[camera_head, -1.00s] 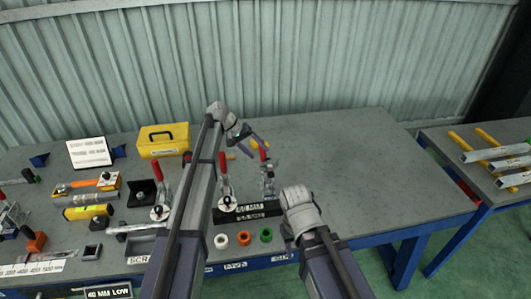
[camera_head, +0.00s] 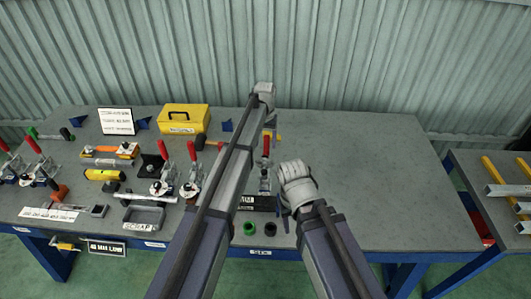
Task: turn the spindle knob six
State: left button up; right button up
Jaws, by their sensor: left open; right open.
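I cannot pick out which small knob is spindle knob six. Red-handled toggle clamps stand on the bench (camera_head: 350,140): one (camera_head: 265,175) just below my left gripper, and two more (camera_head: 162,180) (camera_head: 192,180) left of my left arm. My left gripper (camera_head: 271,122) is open above the back of the bench, and its fingers are partly hidden by its wrist. My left arm covers part of the clamp row.
A yellow toolbox (camera_head: 185,119) and a white sign (camera_head: 117,121) stand at the back left. A grey scrap tray (camera_head: 143,216) lies in front. The bench's right part is bare. A second table (camera_head: 490,205) with metal bars stands at right.

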pick_arm(q)
jog(key=shift+a+f, duration=0.1)
jog(key=shift+f+b, duration=0.2)
jog(key=shift+b, duration=0.15)
jog(key=shift+f+b, duration=0.65)
notch_tip(320, 180, down, 6)
jog(key=b, duration=0.6)
grip_shut()
